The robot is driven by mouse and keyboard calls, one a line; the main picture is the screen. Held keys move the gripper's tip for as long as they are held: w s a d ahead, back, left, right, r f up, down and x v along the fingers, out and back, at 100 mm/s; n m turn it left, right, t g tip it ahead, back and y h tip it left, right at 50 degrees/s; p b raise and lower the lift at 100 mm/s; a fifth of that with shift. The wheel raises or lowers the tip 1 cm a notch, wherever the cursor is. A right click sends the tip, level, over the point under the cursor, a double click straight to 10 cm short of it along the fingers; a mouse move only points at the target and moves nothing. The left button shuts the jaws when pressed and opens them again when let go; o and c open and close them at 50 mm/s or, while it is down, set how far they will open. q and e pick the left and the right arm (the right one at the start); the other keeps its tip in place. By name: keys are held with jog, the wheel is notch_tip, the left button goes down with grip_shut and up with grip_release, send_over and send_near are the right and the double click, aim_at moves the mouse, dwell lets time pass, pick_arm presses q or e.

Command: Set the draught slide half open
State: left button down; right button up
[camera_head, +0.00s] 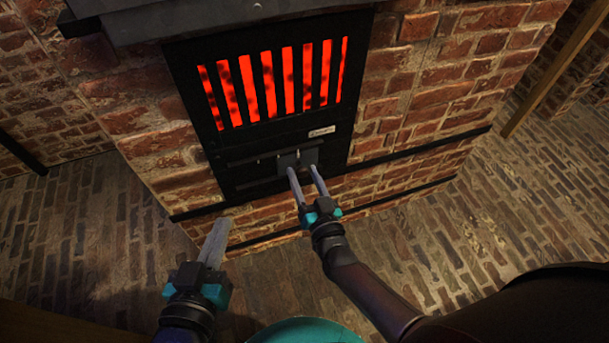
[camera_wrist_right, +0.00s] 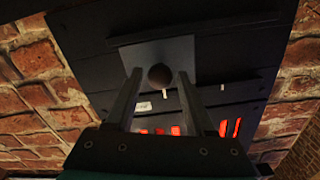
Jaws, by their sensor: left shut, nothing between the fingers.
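The draught slide (camera_head: 285,162) is a small grey plate in a rail low on the black furnace front, below the glowing grate. In the right wrist view the slide plate (camera_wrist_right: 180,52) has a dark round knob (camera_wrist_right: 160,75). My right gripper (camera_head: 304,171) is at the plate with its fingers apart. In the right wrist view its fingertips (camera_wrist_right: 158,74) stand on either side of the knob, with a visible gap on each side. The knob is hard to make out in the head view. My left gripper (camera_head: 217,228) is shut and empty, lower left, away from the furnace.
The black furnace front (camera_head: 190,85) has a red-glowing barred grate (camera_head: 272,82) and a small pale label (camera_head: 321,132). Small pale marks show above the slide's rail (camera_head: 250,183). Brick wall (camera_head: 430,75) surrounds it. The brick floor (camera_head: 110,250) is clear at lower left.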

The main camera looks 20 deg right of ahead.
grip_shut()
dwell(1.1)
